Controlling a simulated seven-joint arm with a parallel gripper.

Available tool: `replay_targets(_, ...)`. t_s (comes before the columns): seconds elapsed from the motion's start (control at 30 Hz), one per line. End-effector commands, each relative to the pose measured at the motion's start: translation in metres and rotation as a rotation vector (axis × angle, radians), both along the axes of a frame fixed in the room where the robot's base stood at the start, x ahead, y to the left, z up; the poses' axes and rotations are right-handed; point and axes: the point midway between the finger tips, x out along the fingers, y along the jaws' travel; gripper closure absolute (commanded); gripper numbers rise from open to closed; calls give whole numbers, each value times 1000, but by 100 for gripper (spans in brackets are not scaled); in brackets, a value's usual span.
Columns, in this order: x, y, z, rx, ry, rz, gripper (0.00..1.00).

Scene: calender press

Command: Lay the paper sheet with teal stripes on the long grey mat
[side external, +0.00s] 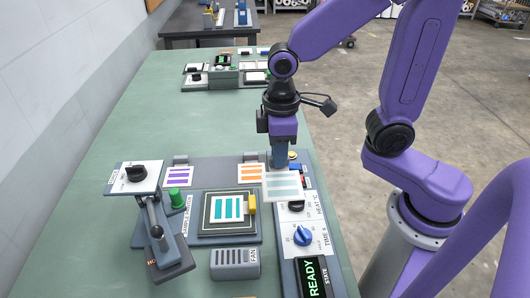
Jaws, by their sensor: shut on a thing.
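My gripper (279,166) points down and is shut on the upper edge of a sheet with pale grey-teal stripes (285,186). The sheet is in front of the right-hand control panel, and any gap under it cannot be judged. A second sheet with bold teal stripes (228,207) lies on the dark square bed of the press, with a yellow piece at its right edge. A long grey surface (212,168) runs behind the bed and looks like the mat. A purple-striped sheet (179,176) and an orange-striped sheet (250,174) lie on it, with bare room between them.
The press arm with its white-topped dial plate (135,177) is swung out to the left. A green knob (177,198) stands beside the bed. A fan box (235,263) is in front. The control panel has a blue knob (303,235) and a display (313,278) reading READY.

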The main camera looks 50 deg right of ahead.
Motion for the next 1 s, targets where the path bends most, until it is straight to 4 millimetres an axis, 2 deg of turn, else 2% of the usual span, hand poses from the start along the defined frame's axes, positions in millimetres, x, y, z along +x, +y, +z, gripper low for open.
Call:
replay_targets(0.13, -2, -1, 3, -1, 1, 0, 100)
replay_targets(0.27, 12, 3, 3, -1, 1, -2, 100)
replay_targets(0.47, 63, 13, -1, -2, 4, -6, 100)
replay_targets(0.67, 121, 15, -15, -2, 4, -5, 100)
replay_targets(1.0, 211, -4, -57, -1, 2, -5, 100)
